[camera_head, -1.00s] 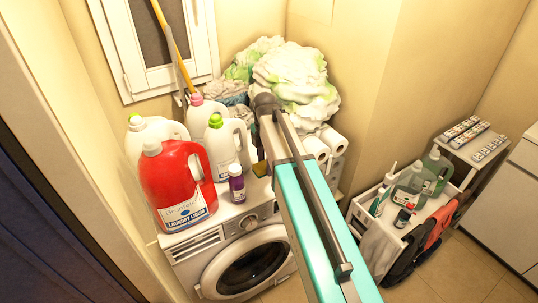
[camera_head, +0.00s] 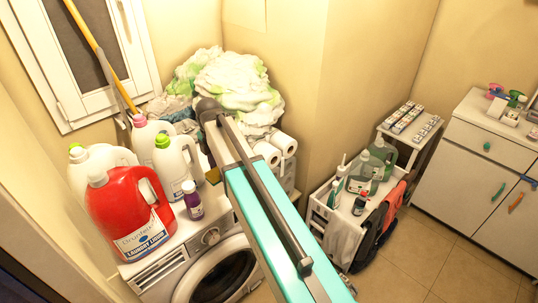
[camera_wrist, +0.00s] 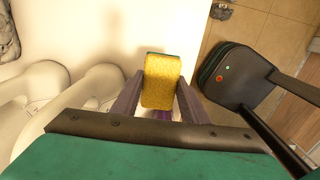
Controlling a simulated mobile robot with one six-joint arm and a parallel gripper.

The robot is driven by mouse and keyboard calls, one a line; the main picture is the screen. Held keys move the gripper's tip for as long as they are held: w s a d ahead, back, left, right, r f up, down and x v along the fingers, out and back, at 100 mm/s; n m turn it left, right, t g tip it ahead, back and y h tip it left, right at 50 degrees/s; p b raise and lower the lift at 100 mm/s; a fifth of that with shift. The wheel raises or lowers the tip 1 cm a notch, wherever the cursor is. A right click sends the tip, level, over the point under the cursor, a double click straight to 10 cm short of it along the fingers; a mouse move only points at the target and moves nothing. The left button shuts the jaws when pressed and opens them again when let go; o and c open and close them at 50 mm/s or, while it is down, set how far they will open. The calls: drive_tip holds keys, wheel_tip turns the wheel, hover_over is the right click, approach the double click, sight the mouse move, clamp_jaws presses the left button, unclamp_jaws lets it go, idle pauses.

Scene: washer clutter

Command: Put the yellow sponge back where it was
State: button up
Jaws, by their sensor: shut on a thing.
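The yellow sponge (camera_wrist: 162,82), with a thin green layer along its top edge, is between the fingers of my gripper (camera_wrist: 158,88) in the wrist view. The gripper is shut on it, over the white top of the washer (camera_wrist: 110,28). In the head view only a small dark-yellow bit of the sponge (camera_head: 212,175) shows beside my arm, right of and above the purple bottle (camera_head: 192,200). My arm hides most of the gripper there. I cannot tell the sponge's height above the washer top.
A red detergent jug (camera_head: 125,205) and several white jugs (camera_head: 175,162) crowd the washer's left. Laundry (camera_head: 235,80) and paper rolls (camera_head: 282,143) lie behind. A trolley with bottles (camera_head: 325,212) stands right of the washer. A white cabinet (camera_head: 465,170) is far right.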

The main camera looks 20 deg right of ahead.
wheel_tip(320, 180, up, 13)
drive_tip(key=d+n+b, duration=0.2)
drive_tip(key=b, duration=0.1)
drive_tip(key=shift+n+b, duration=0.3)
drive_tip(key=shift+b, duration=0.1)
drive_tip(key=shift+s, duration=0.1)
